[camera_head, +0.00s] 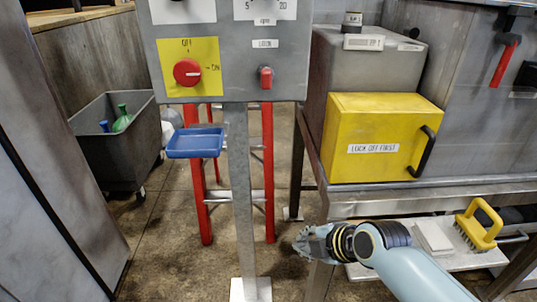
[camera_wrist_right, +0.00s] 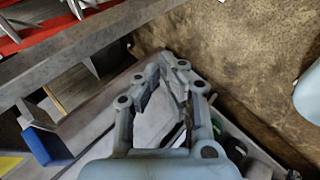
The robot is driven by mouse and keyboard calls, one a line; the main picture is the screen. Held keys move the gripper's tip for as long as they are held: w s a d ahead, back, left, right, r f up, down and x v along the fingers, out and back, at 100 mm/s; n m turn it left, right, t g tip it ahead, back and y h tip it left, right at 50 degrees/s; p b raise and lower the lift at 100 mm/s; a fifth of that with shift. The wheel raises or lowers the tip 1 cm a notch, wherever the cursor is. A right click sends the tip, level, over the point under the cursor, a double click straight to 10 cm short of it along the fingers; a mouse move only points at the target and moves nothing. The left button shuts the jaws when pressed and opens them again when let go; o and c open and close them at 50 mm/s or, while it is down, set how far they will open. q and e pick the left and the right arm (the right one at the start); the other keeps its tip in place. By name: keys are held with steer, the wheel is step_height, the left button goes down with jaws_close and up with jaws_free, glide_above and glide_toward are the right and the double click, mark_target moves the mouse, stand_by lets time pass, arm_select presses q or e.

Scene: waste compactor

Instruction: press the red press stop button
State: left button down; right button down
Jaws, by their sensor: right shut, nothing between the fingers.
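No button labelled as the press stop shows clearly in the head view. A round red knob (camera_head: 187,72) sits on a yellow plate with OFF and ON marks, on the grey control box (camera_head: 225,85). A small red switch (camera_head: 266,77) is to its right under a LOCK label. My right gripper (camera_head: 303,243) is low, right of the box's post and well below the knob, touching none of these. Its fingers are shut and empty; they also show in the right wrist view (camera_wrist_right: 172,68). My left gripper is not in view.
The box stands on a grey post (camera_head: 242,190). A blue tray (camera_head: 195,143) and red legs (camera_head: 268,170) are near it. A yellow LOCK OFF FIRST box (camera_head: 375,110) stands on a metal bench (camera_head: 450,195). A yellow-handled brush (camera_head: 478,225) lies lower. A grey bin (camera_head: 115,150) is left.

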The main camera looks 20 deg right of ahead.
steer(key=w+a+r+n+t+y+p, duration=0.1)
steer(key=w+r+n+t, duration=0.15)
steer(key=r, duration=0.75)
steer(key=w+a+r+n+t+y+p, duration=0.1)
steer(key=w+a+r+n+p, duration=0.15)
steer(key=r, duration=0.85)
steer(key=w+a+r+n+t+y+p, duration=0.1)
steer(key=w+r, duration=0.3)
steer(key=r, duration=0.6)
steer(key=s+a+r+n+t+y+p, duration=0.1)
steer(key=s+r+n+t+y+p, duration=0.1)
steer(key=r, duration=1.6)
steer(key=s+a+r+n+t+y+p, duration=0.1)
steer(key=s+r+n+t+y+p, duration=0.1)
steer(key=r, duration=1.7)
steer(key=shift+s+a+n+t+p, duration=0.35)
steer(key=shift+n+t+p, duration=0.35)
steer(key=shift+p, duration=0.55)
steer(key=shift+w, duration=0.1)
steer(key=w+d+b, duration=0.1)
steer(key=w+d, duration=0.1)
steer(key=w, duration=0.6)
steer(key=shift+w+d, duration=0.2)
